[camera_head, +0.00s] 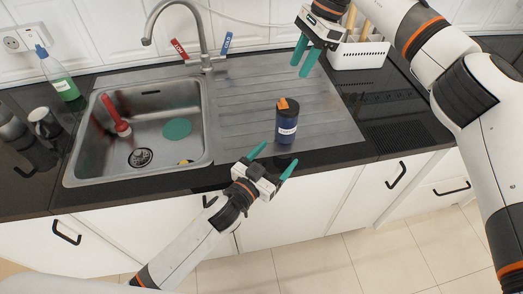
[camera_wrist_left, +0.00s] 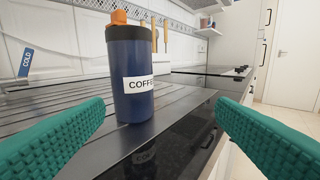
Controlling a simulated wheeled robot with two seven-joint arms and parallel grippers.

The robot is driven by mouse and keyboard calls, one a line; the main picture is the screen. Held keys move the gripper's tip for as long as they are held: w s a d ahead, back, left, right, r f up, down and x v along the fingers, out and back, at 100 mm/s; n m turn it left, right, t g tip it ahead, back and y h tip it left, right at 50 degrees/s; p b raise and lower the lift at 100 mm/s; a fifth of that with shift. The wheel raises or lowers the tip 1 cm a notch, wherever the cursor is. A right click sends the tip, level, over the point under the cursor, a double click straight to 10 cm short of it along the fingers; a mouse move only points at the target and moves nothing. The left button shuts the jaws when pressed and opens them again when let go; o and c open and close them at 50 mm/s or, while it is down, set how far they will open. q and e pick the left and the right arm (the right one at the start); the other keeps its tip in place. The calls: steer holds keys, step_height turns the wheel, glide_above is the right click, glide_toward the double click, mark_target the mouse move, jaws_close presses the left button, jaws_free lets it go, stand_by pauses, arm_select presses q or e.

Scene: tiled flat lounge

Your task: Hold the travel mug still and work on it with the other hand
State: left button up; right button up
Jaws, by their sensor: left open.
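The travel mug (camera_head: 287,122) is dark blue with a black collar, an orange lid piece and a white label. It stands upright on the ribbed steel drainboard, near its front edge. In the left wrist view the mug (camera_wrist_left: 131,80) stands left of centre between my teal fingers, and its label reads "COFFE", cut off at the side. My left gripper (camera_head: 273,160) is open and empty, in front of and below the mug, not touching it. My right gripper (camera_head: 304,62) is above the back of the drainboard, fingers pointing down and apart, with nothing between them.
The sink (camera_head: 150,125) is left of the drainboard (camera_head: 245,95), with a red brush (camera_head: 118,115) and a green disc (camera_head: 177,129) in it. The tap (camera_head: 203,45) stands behind. A white utensil holder (camera_head: 360,54) is at the back right. The drainboard around the mug is clear.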

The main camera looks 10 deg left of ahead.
mark_target(286, 124)
arm_select(q)
steer(key=a, duration=0.2)
steer(key=w+a, duration=0.1)
steer(key=shift+w+r+n, duration=0.1)
steer(key=shift+r+n, duration=0.2)
steer(key=shift+n, duration=0.1)
steer(key=shift+w, duration=0.25)
steer(key=x, duration=1.1)
steer(key=shift+w+r, duration=0.15)
steer(key=shift+w, duration=0.2)
steer(key=shift+a, duration=0.1)
steer(key=c, duration=1.1)
steer(key=shift+c, duration=0.3)
